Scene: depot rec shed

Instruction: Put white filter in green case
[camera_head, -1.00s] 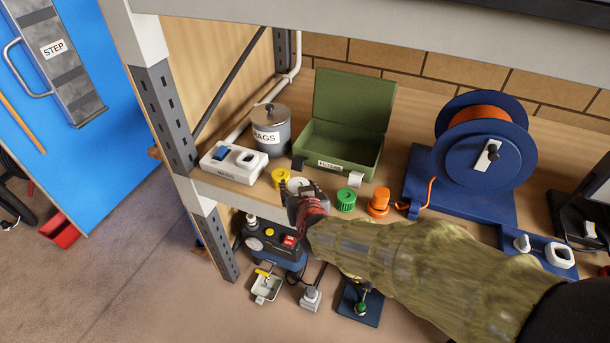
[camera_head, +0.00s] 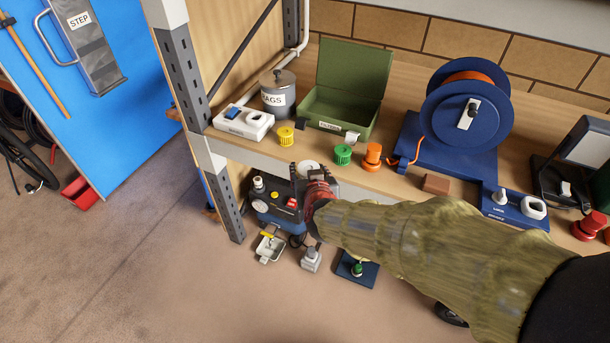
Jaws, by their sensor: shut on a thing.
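The white filter (camera_head: 309,165) is a small round piece held at the fingertips of my gripper (camera_head: 308,174). My gripper is shut on it, and its red and black fingers hide the filter's lower part. They appear in front of the shelf's front edge, to the lower left of the case; the exact height is unclear. The green case (camera_head: 365,132) stands on the shelf with its lid raised at the back and a label on its front. Its visible inside looks empty.
A yellow filter (camera_head: 285,136), a green filter (camera_head: 343,155) and an orange one (camera_head: 372,157) stand along the shelf front. A white switch box (camera_head: 243,122), a grey tin (camera_head: 278,93) and a blue cable reel (camera_head: 465,120) flank the case. A reddish block (camera_head: 436,184) lies right.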

